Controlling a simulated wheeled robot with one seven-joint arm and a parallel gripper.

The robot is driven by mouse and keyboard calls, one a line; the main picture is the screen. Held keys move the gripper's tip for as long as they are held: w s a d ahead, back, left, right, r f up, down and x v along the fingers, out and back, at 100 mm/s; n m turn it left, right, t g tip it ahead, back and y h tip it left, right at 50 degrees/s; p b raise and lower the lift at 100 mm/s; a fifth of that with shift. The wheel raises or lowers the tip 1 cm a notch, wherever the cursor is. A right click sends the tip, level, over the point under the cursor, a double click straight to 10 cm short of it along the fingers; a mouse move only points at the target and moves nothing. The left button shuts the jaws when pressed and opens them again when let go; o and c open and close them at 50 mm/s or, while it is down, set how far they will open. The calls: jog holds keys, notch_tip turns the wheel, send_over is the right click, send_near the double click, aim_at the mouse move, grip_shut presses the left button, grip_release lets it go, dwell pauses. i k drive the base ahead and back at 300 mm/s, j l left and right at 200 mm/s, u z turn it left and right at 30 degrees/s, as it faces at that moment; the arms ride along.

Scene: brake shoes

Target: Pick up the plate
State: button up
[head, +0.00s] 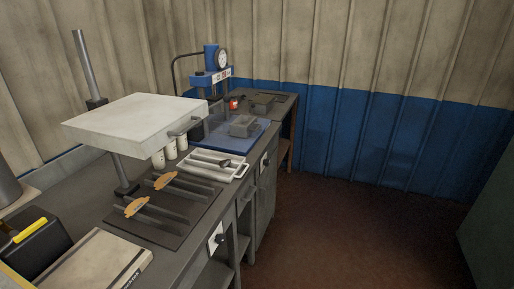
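I cannot tell for certain which thing is the plate. A dark flat sheet (178,238) lies on the workbench in the head view, with several dark bars and two orange-brown pieces (165,181) on it. A small dark flat item (262,103) lies on the far end of the bench. My gripper is not in view.
A white box-like unit (130,122) on a post overhangs the bench, with white containers (170,150) below. A blue press (211,62), a light tray (240,171), a black case (35,245) and a pale box (95,262) crowd it. Floor (340,235) at right is clear.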

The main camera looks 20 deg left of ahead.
aim_at(224, 164)
jog(key=i+u, duration=0.1)
jog(key=i, duration=0.65)
jog(key=i+l+u, duration=0.1)
jog(key=i, duration=0.6)
jog(key=i+u, duration=0.55)
jog(key=u, duration=0.3)
jog(key=i+l+u, duration=0.15)
jog(key=u, duration=0.25)
jog(key=i+l+u, duration=0.25)
jog(key=u, duration=0.15)
jog(key=i, duration=0.1)
